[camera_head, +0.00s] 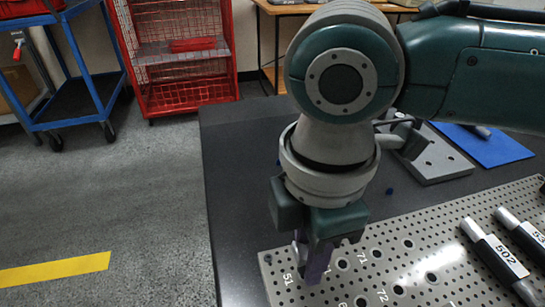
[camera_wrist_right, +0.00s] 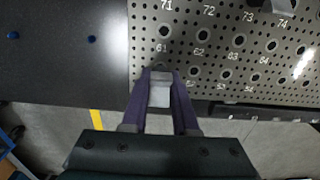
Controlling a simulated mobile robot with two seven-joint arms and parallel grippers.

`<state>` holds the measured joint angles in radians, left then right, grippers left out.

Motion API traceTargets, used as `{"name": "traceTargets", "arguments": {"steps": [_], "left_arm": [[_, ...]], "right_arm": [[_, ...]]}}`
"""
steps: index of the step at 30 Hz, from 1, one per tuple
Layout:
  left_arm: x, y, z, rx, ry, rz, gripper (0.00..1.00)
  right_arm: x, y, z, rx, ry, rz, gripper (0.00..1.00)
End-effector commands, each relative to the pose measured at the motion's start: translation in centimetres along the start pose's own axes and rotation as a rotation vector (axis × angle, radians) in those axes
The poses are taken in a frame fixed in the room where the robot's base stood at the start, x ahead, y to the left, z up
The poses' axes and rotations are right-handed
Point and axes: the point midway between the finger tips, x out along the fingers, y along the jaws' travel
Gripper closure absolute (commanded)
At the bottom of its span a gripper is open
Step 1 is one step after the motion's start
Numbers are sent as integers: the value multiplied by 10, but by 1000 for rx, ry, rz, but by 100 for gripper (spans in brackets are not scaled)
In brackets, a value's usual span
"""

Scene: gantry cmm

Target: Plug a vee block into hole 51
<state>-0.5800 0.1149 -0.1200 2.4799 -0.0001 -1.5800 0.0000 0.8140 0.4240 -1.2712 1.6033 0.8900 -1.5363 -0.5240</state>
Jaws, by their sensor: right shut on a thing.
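My right gripper (camera_head: 316,265) points down over the near-left corner of the perforated plate (camera_head: 440,230), by the printed label 51. In the right wrist view, its two purple fingers (camera_wrist_right: 163,105) are shut on a light grey block (camera_wrist_right: 160,90), seemingly the vee block. The block is over the edge row of holes, left of label 52. Hole 51 itself is hidden behind the block and fingers. I cannot tell whether the block touches the plate or sits in the hole. My left gripper is not in view.
Black-handled pieces marked 502 (camera_head: 494,254) and 53 (camera_head: 524,237) lie on the plate's right part. A grey block with holes (camera_head: 436,160) and a blue mat (camera_head: 490,146) are behind. The dark table (camera_head: 235,180) is mostly clear at left. A red wire cart (camera_head: 185,60) stands beyond.

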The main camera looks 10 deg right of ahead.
Motion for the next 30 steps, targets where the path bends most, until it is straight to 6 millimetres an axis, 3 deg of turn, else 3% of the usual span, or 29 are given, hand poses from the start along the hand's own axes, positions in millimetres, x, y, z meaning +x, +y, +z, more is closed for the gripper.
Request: {"name": "traceTargets", "arguments": {"steps": [27,28,30], "left_arm": [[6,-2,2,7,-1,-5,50],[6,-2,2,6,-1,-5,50],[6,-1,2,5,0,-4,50]], "right_arm": [[15,0,0,-1,0,0,100],[15,0,0,-1,0,0,70],[15,0,0,-1,0,0,63]]}}
